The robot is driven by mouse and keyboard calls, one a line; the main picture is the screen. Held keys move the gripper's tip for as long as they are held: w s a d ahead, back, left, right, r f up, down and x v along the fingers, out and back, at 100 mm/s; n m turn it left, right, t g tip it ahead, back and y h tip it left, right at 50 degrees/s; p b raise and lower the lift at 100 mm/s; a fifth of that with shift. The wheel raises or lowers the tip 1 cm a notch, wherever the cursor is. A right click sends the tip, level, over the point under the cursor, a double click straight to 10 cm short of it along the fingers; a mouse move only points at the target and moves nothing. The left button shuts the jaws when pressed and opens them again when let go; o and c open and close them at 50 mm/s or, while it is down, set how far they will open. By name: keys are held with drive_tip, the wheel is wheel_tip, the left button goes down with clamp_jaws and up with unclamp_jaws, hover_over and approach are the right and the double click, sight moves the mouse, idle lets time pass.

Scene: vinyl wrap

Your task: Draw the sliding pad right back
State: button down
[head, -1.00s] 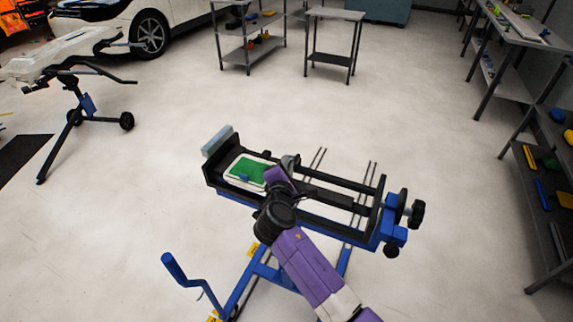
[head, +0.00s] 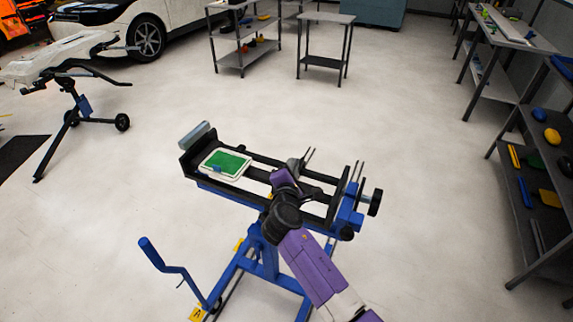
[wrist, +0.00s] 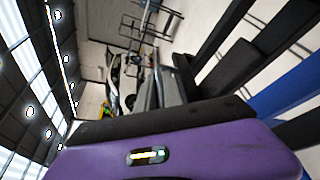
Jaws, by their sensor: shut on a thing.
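The blue and black stand (head: 258,250) carries a long black frame with rails. The sliding pad (head: 297,163), a small dark grey piece, sits between the rails around the middle of the frame. My purple gripper (head: 287,174) is at it from the near side and shut on it. The wrist and fingers hide much of the pad and their contact. In the wrist view, the purple gripper body (wrist: 180,150) fills the bottom, with a grey piece just beyond it.
A white tray with a green top (head: 225,164) lies at the frame's left end. A screw knob (head: 375,202) stands at the right end. A blue crank handle (head: 160,255) sticks out at lower left. Shelves (head: 545,190) line the right side; open floor surrounds the stand.

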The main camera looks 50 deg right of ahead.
drive_tip(key=s, duration=0.2)
drive_tip(key=s+d+p, duration=0.1)
drive_tip(key=s, duration=0.1)
drive_tip(key=shift+s+d+f, duration=0.1)
drive_tip(key=shift+s+d, duration=0.1)
drive_tip(key=shift+s, duration=0.1)
drive_tip(key=c, duration=1.8)
unclamp_jaws()
drive_tip(key=shift+o, duration=0.2)
drive_tip(key=v, duration=0.7)
drive_tip(key=shift+s+a+b, duration=0.2)
drive_tip(key=shift+a+b, duration=0.1)
drive_tip(key=shift+b, duration=0.15)
